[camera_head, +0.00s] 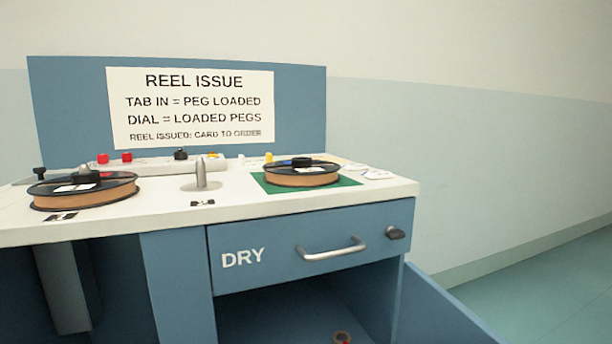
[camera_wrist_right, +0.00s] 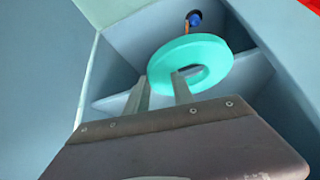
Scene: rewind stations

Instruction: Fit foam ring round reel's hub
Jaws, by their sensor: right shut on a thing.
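The teal foam ring (camera_wrist_right: 163,66) is in the right wrist view. My right gripper (camera_wrist_right: 160,92) is shut on its near rim, with one finger reaching into the ring's hole and the other outside. In the head view, a reel (camera_head: 302,178) with a brown wound edge and black flanges lies flat on a green mat (camera_head: 345,183), its dark hub on top. Another such reel (camera_head: 83,199) is at the left of the white top. Neither gripper shows in the head view, and the left gripper is in no view.
A metal peg (camera_head: 201,173) stands on the white counter (camera_head: 240,206) between the reels. Below is a drawer marked DRY (camera_head: 310,247) over an open compartment holding a small tan-and-red roll (camera_head: 342,337). A blue-capped orange item (camera_wrist_right: 195,19) is beyond the ring.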

